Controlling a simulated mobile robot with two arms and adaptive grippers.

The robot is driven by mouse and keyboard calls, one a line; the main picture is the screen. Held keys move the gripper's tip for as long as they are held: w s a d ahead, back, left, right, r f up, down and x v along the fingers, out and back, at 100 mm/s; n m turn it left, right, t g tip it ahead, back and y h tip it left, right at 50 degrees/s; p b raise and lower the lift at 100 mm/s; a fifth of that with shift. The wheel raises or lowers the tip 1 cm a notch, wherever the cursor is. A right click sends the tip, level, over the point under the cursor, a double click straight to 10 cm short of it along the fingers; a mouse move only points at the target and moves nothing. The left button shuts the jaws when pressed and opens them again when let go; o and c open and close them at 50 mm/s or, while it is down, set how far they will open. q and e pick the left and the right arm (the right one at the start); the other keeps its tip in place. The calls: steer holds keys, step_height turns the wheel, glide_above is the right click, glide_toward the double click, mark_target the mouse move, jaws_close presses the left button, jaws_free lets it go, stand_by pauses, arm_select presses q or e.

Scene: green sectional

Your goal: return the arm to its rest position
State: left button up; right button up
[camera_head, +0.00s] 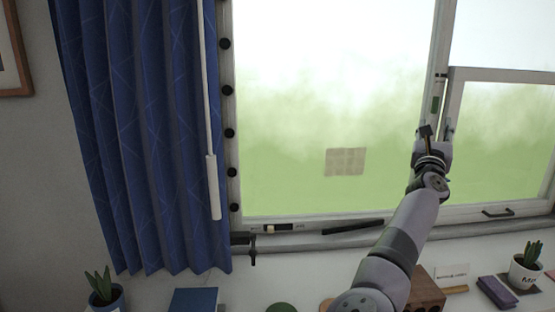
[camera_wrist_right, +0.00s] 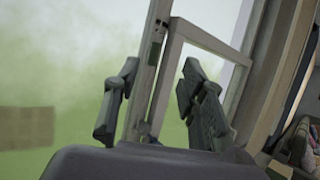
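My right arm (camera_head: 408,233) reaches up from the bottom of the head view towards the window. Its gripper (camera_head: 436,132) is in front of the upright window post, seen small and partly edge-on. In the right wrist view the two dark fingers of the right gripper (camera_wrist_right: 157,90) stand well apart with nothing held between them. The window post (camera_wrist_right: 150,75) shows beyond the gap; I cannot tell how far it is from the fingertips. My left gripper is not in view.
A blue curtain (camera_head: 140,140) hangs at the left. The window's right pane (camera_head: 500,150) has its own frame and handle. Below are a rail (camera_head: 300,243) and a white surface with potted plants (camera_head: 526,268), a blue book (camera_head: 194,300) and a wooden block (camera_head: 426,290).

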steer(key=s+a+f+n+g+y, duration=0.2)
steer(key=s+a+f+n+y, duration=0.3)
steer(key=f+n, duration=0.55)
steer(key=s+a+f+n+g+y, duration=0.1)
steer(key=s+f+n+g+y, duration=0.15)
steer(key=s+f+n, duration=0.65)
steer(key=s+a+f+n+g+y, duration=0.1)
steer(key=s+a+f+n+y, duration=0.3)
steer(key=f+n, duration=0.95)
steer(key=s+a+f+n+g, duration=0.35)
steer(key=s+f, duration=0.25)
steer(key=s, duration=0.5)
steer(key=s+a+f+n+g, duration=0.35)
steer(key=s+f, duration=0.25)
steer(key=s, duration=0.5)
steer(key=s+a+f+n+g, duration=0.2)
steer(key=s+f+n+g, duration=0.3)
steer(key=s, duration=0.7)
step_height(320, 180, down, 29)
steer(key=s+m, duration=0.1)
steer(key=s, duration=0.1)
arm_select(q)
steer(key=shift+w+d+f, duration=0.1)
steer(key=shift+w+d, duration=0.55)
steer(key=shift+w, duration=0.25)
arm_select(e)
steer(key=s+d+f+g, duration=0.1)
steer(key=s+d+f, duration=0.2)
steer(key=s+f, duration=1.1)
steer(key=shift+s, duration=1.05)
